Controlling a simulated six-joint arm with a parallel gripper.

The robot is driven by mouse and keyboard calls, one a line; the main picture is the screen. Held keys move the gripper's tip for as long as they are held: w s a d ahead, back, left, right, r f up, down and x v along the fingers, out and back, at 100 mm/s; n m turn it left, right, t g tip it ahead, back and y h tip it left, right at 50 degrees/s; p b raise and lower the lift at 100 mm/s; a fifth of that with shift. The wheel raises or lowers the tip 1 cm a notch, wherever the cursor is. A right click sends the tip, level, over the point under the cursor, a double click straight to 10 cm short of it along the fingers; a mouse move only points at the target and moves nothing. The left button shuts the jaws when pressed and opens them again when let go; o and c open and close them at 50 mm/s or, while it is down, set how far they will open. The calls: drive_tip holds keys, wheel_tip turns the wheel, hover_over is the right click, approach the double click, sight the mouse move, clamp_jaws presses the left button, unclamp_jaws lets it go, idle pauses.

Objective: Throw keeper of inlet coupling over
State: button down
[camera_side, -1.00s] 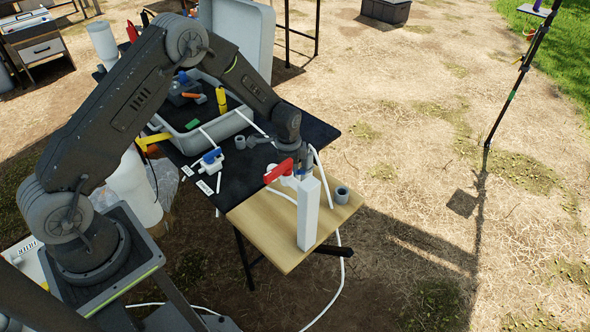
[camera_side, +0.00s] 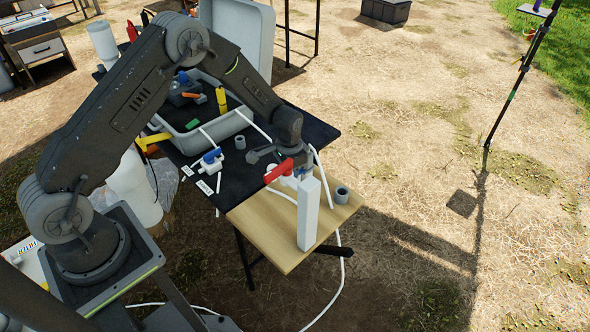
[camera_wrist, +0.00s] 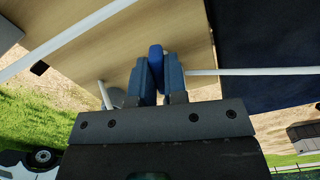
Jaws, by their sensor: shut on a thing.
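In the wrist view my gripper (camera_wrist: 158,72) is shut on a narrow blue piece (camera_wrist: 156,54), which stands up between its two fingers. It looks like the keeper of the coupling, but its lower part is hidden by the fingers. In the side view my gripper is over the wooden board, mostly hidden behind a red lever (camera_side: 279,171) and a white upright post (camera_side: 308,214). White coupling parts (camera_side: 290,182) show just under the red lever. Whether the keeper lies over or back cannot be told.
The wooden board (camera_side: 262,235) adjoins a black work surface (camera_side: 232,174). A grey ring (camera_side: 342,194) stands right of the post. A blue-and-white valve (camera_side: 212,158), a grey tray (camera_side: 190,140) and white tubing (camera_side: 334,285) are nearby. The board's front is clear.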

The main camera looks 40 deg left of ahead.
drive_tip(key=shift+d+n, duration=0.2)
drive_tip(key=shift+n, duration=0.5)
drive_tip(key=shift+d+n, duration=0.2)
drive_tip(key=shift+n, duration=0.5)
drive_tip(key=c, duration=1.1)
unclamp_jaws()
drive_tip(key=shift+r, duration=0.1)
wheel_tip(320, 180, up, 14)
drive_tip(key=shift+f, duration=0.15)
